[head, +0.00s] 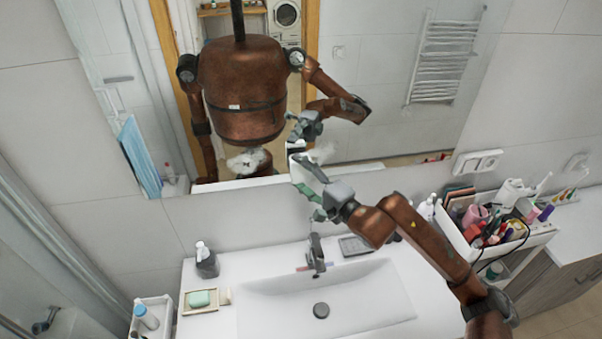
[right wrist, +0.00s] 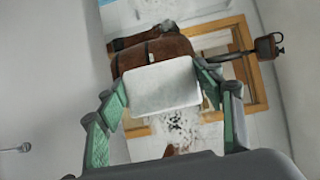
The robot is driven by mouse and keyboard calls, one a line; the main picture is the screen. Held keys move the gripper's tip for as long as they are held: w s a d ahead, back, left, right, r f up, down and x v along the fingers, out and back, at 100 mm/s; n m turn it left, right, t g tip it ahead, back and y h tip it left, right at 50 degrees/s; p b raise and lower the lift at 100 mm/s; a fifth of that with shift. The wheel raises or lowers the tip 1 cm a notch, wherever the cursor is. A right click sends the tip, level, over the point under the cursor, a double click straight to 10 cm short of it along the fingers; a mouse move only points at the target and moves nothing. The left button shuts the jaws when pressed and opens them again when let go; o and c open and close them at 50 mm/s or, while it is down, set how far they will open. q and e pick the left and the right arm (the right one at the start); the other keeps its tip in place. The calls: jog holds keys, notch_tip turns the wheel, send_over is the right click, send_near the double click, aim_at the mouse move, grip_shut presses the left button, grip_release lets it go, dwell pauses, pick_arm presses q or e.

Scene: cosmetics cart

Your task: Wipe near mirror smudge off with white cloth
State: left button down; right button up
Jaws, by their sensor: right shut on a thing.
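The mirror (head: 390,100) stands above the sink. One whitish smudge (head: 248,160) is low on the glass, left of my right gripper. A fainter whitish smudge (head: 322,152) shows just right of the gripper's tip. My right gripper (head: 306,180) is raised at the mirror's lower edge, shut on the white cloth (head: 312,169). In the right wrist view the cloth (right wrist: 162,87) is a flat white pad between the green fingers, with a speckled white patch (right wrist: 175,132) below it. I cannot tell whether the cloth touches the glass. My left gripper is not directly in view.
The sink (head: 345,305) is below, with its faucet (head: 316,255) under my right gripper. A soap dish (head: 200,299) and dark bottle (head: 206,262) stand left. A crowded cosmetics cart (head: 500,240) is right of my arm. Wall sockets (head: 477,162) sit right of the mirror.

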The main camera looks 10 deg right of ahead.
jog(key=shift+w+b, duration=0.65)
jog(key=shift+w, duration=0.3)
jog(key=shift+d+f+b, duration=0.15)
jog(key=shift+d+b, duration=0.6)
jog(key=shift+d, duration=0.05)
jog(key=shift+s+d+b, duration=0.1)
jog(key=shift+d+b, duration=0.6)
jog(key=shift+d, duration=0.45)
